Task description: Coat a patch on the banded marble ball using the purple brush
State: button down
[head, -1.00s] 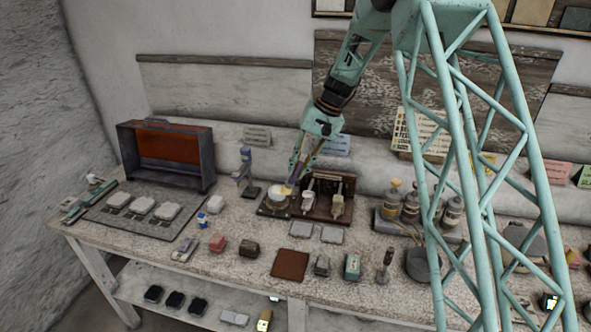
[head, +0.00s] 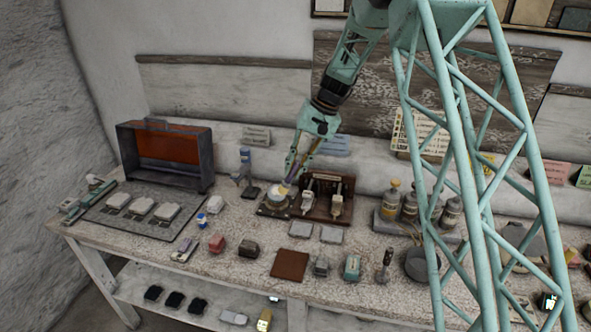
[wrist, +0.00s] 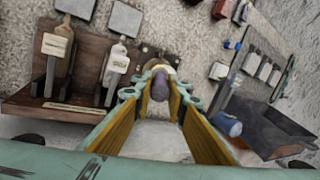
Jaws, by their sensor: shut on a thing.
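My gripper (head: 294,172) points down at the back middle of the bench, shut on the purple brush. In the wrist view the brush's purple end (wrist: 160,89) sits between the yellow-lined fingers. In the head view its pale tip (head: 284,187) points down to the left. The tip is at the upper right of the pale round ball (head: 275,198), which rests on a dark square base (head: 266,211). The ball's banding is too small to make out. I cannot tell whether the tip touches the ball. The ball is mostly hidden in the wrist view.
A brown rack (head: 322,214) with two white-handled tools stands close right of the ball. A blue-grey upright device (head: 245,172) stands to its left. Bottles (head: 410,205) stand farther right. A dark open box (head: 168,155) and a tray of pale pieces (head: 115,222) are at left.

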dwell(0.3)
jog(key=shift+s+a+r, duration=0.1)
jog(key=shift+a+r, duration=0.25)
jog(key=shift+a, duration=0.2)
jog(key=shift+d, duration=0.15)
jog(key=shift+s+d+r, duration=0.1)
jog(key=shift+s+d, duration=0.1)
jog(key=shift+d, duration=0.6)
jog(key=shift+r, duration=0.1)
jog(key=shift+s+d+r, duration=0.65)
jog(key=shift+d+r, duration=0.05)
jog(key=shift+r, duration=0.05)
jog(key=shift+s+d+r+p, duration=0.5)
jog(key=shift+s+d+r, duration=0.55)
jog(key=shift+r, duration=0.25)
